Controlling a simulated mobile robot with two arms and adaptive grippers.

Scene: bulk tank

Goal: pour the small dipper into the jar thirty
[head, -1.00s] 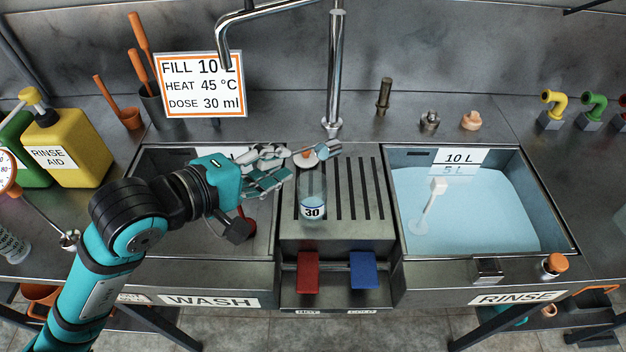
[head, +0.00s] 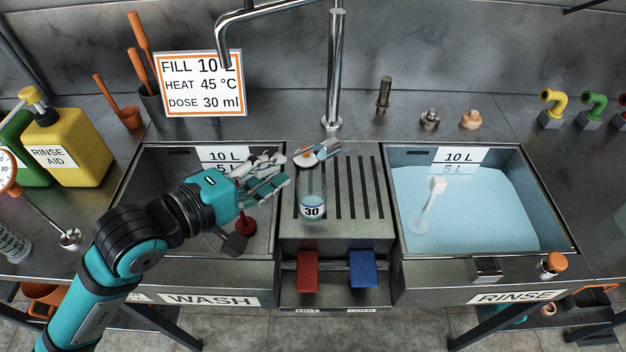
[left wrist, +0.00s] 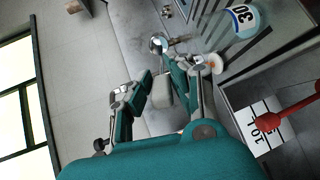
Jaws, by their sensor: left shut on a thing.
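The jar thirty (head: 312,205), clear glass with a "30" label, stands upright on the slotted drain rack between the basins. It also shows at the top of the left wrist view (left wrist: 243,20). My left gripper (head: 282,172) is left of the jar, shut on the small dipper's pale block-like grip (left wrist: 162,92). The dipper's small bluish metal cup (head: 325,149) is near the jar's mouth in the head view; it also shows beyond the fingers in the left wrist view (left wrist: 158,45). I cannot tell the cup's exact tilt or contents. My right gripper is not seen.
A white-and-orange disc (head: 304,157) shows by the jar's mouth. The tall faucet (head: 334,70) rises behind the rack. The rinse basin (head: 560,235) holds water and a white-handled dipper (head: 430,205). Red (head: 308,272) and blue (head: 363,270) pedals sit in front.

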